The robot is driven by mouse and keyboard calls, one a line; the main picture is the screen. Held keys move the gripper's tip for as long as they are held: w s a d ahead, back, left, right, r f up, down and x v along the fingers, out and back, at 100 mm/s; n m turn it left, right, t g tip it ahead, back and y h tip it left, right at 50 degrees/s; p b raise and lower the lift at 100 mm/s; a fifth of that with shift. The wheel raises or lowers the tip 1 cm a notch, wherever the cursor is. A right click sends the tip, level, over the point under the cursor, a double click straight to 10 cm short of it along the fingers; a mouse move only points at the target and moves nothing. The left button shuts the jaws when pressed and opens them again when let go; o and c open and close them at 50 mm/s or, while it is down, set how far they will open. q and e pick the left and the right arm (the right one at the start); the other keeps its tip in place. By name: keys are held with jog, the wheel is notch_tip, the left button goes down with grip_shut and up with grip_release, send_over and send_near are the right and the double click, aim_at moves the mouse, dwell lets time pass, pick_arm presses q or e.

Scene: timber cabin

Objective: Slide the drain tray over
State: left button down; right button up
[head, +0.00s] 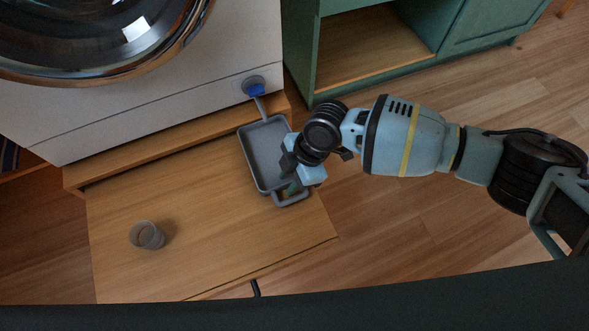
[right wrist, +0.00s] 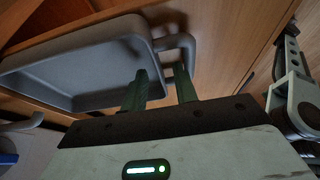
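The drain tray (head: 262,150) is a shallow grey rectangular tray with a loop handle (head: 299,200) at its near end. It lies on a low wooden platform in front of the washing machine, below the blue-capped drain outlet (head: 256,90). My right gripper (head: 293,187) is at the handle end. In the right wrist view its two green fingers (right wrist: 163,85) stand apart, near the handle (right wrist: 188,50) and the tray wall (right wrist: 80,44). I cannot tell whether they touch the handle. My left gripper is not in view.
The washing machine (head: 180,100) stands behind the tray. A small translucent cup (head: 147,236) stands on the wooden platform (head: 190,205) at left. A green cabinet (head: 300,50) with an open shelf is at the back right. The platform between cup and tray is clear.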

jog(key=shift+a+f, duration=0.15)
jog(key=shift+f, duration=0.1)
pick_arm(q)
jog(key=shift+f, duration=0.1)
pick_arm(e)
jog(key=shift+c, duration=0.3)
grip_shut()
